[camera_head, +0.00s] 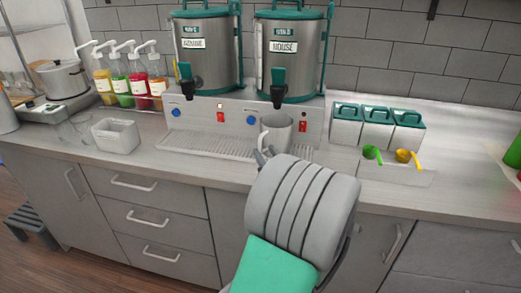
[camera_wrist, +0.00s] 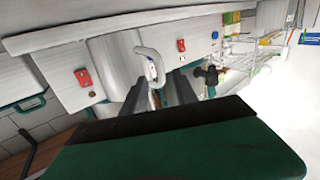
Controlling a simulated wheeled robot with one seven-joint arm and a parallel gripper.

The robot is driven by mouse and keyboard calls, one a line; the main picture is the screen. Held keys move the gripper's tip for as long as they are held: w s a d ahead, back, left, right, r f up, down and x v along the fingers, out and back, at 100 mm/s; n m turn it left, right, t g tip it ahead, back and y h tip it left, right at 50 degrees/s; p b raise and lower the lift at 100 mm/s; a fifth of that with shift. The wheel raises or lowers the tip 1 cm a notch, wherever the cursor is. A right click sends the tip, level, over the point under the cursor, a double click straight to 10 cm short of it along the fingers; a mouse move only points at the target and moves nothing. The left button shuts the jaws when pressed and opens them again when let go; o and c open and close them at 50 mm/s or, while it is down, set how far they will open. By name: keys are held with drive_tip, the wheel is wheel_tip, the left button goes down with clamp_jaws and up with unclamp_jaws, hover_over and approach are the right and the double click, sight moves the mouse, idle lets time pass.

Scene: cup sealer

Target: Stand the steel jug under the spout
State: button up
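The steel jug (camera_head: 280,132) stands upright below the black tap spout (camera_head: 277,101) of the right urn, above or on the drip tray; its base is hidden by my arm. In the wrist view the jug (camera_wrist: 110,62) is at left, with its pale handle (camera_wrist: 148,54) toward the middle. My gripper (camera_wrist: 158,92) has its two dark fingers apart, one on each side of the lower handle, with a gap visible beside it. In the head view my gripper (camera_head: 262,158) is at the jug's front, mostly hidden by my wrist.
The left urn (camera_head: 208,55) has its own tap. The drip tray (camera_head: 195,146) is clear to the left of the jug. Lidded canisters (camera_head: 377,127) and green and yellow scoops stand at right. A grey bin (camera_head: 116,136) and pump bottles (camera_head: 135,83) are at left.

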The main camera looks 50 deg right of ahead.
drive_tip(key=b+v, duration=0.1)
drive_tip(key=v, duration=0.6)
drive_tip(key=w+a+f+n+g+y, duration=0.25)
drive_tip(key=w+a+f+y, duration=0.35)
drive_tip(key=a, duration=0.4)
drive_tip(key=w+a+f+n+g+y, duration=0.1)
drive_tip(key=w+a+f+n+y, duration=0.25)
drive_tip(key=w+a, duration=0.6)
drive_tip(key=s+a+f+n+g+y, duration=0.1)
drive_tip(key=a+f+g, duration=0.1)
drive_tip(key=a, duration=0.4)
drive_tip(key=s+a+f+g+y, duration=0.1)
drive_tip(key=a+g, duration=0.1)
drive_tip(key=a, duration=0.3)
drive_tip(key=s+a+g+h, duration=0.1)
drive_tip(key=s+a+g, duration=0.3)
drive_tip(key=s+a, duration=0.5)
drive_tip(key=shift+a+r+m+g+h, duration=0.2)
drive_tip(key=shift+a+m+g+h, duration=0.1)
drive_tip(key=shift+m+g+h, duration=0.1)
drive_tip(key=shift+d, duration=0.1)
